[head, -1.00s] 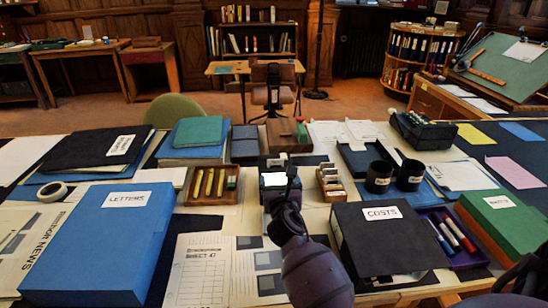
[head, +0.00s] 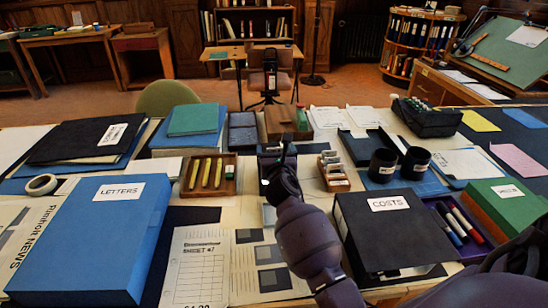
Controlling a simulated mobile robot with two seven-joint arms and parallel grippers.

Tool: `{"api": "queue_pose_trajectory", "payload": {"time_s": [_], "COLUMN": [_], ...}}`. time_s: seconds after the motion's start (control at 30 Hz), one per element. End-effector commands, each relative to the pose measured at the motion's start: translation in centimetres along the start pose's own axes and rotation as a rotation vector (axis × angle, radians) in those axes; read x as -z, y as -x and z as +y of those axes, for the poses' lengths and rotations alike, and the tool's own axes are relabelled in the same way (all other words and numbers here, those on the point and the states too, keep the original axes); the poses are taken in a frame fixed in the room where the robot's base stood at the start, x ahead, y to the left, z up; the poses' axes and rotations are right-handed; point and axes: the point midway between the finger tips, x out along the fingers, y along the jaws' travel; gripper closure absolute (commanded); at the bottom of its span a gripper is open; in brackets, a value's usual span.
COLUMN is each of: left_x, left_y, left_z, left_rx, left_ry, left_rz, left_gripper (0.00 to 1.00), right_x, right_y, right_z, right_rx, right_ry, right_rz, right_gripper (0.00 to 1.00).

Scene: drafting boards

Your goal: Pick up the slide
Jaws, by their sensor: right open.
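I cannot make out a slide for certain. A small dark box (head: 264,160) stands at the middle of the board, largely behind my right gripper (head: 284,150). My right arm comes in from the lower right, and the gripper is over or just in front of that box. It is seen nearly from behind, small and dark, with its jaws open and nothing visible between them. I cannot tell whether it touches the box. My left gripper is out of view.
A wooden tray of yellow sticks (head: 208,180) lies left of the gripper; a small wooden rack (head: 333,172) and dark cups (head: 382,165) stand to its right. The blue LETTERS box (head: 90,235) and black COSTS box (head: 395,230) flank my arm. Printed sheets (head: 200,265) lie between.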

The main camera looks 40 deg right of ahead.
Motion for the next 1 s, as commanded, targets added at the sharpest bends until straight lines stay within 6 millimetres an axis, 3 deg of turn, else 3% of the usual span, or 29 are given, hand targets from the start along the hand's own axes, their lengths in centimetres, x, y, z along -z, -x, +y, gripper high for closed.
{"api": "queue_pose_trajectory", "payload": {"time_s": [0.33, 0.7, 1.0], "left_x": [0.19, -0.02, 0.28], "left_y": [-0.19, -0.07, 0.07], "left_z": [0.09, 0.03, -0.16], "left_rx": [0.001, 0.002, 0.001], "left_ry": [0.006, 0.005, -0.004], "left_rz": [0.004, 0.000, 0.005], "left_gripper": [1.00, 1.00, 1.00], "right_x": [-0.10, -0.08, -0.68], "right_y": [-0.69, -0.67, -0.69], "right_z": [-0.01, -0.01, -0.03], "right_rx": [0.000, 0.000, 0.000], "right_ry": [-0.001, -0.001, -0.002], "right_rz": [-0.001, -0.001, -0.003], "right_gripper": [0.13, 0.68, 0.70]}}
